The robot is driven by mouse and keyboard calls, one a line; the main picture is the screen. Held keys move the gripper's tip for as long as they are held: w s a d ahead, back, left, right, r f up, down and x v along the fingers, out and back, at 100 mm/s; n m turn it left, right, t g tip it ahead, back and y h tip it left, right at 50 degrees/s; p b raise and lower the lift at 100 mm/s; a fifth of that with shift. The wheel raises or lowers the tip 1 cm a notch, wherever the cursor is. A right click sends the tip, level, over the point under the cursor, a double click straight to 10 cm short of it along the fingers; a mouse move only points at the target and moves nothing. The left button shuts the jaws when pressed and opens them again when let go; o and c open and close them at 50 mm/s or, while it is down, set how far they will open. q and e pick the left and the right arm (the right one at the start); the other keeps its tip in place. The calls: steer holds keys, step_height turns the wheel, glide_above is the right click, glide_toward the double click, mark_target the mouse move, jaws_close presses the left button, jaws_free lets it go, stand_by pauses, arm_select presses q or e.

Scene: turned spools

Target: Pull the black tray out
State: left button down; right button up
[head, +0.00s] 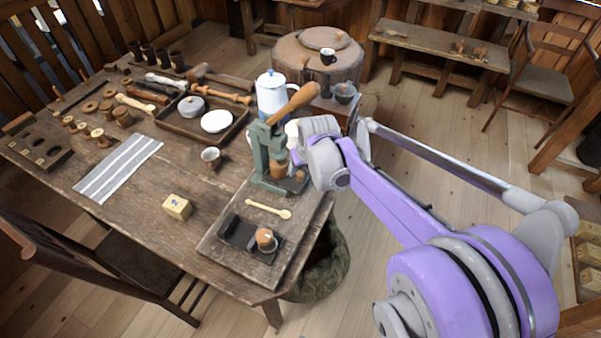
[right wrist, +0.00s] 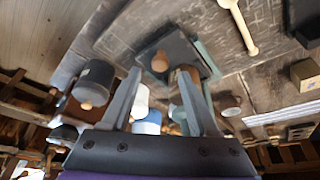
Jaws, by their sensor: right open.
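The black tray (head: 297,184) sits at the base of the green press (head: 262,160), on a wooden board on the table. In the right wrist view, a dark square tray (right wrist: 183,46) with a round tan knob (right wrist: 160,61) lies beyond my fingertips. My right gripper (head: 298,158) is beside the press, partly hidden by its own wrist in the head view. In the right wrist view its fingers (right wrist: 160,78) are spread with nothing held between them. I cannot tell how far they are from the knob. My left gripper is out of view.
A second dark tray (head: 238,232) with a brown cup (head: 265,239) lies near the board's front, beside a wooden spoon (head: 268,209). A white-blue pot (head: 271,92) stands behind the press.

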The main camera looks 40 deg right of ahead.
mark_target(300, 174)
steer(key=shift+x, duration=1.9)
jaws_close()
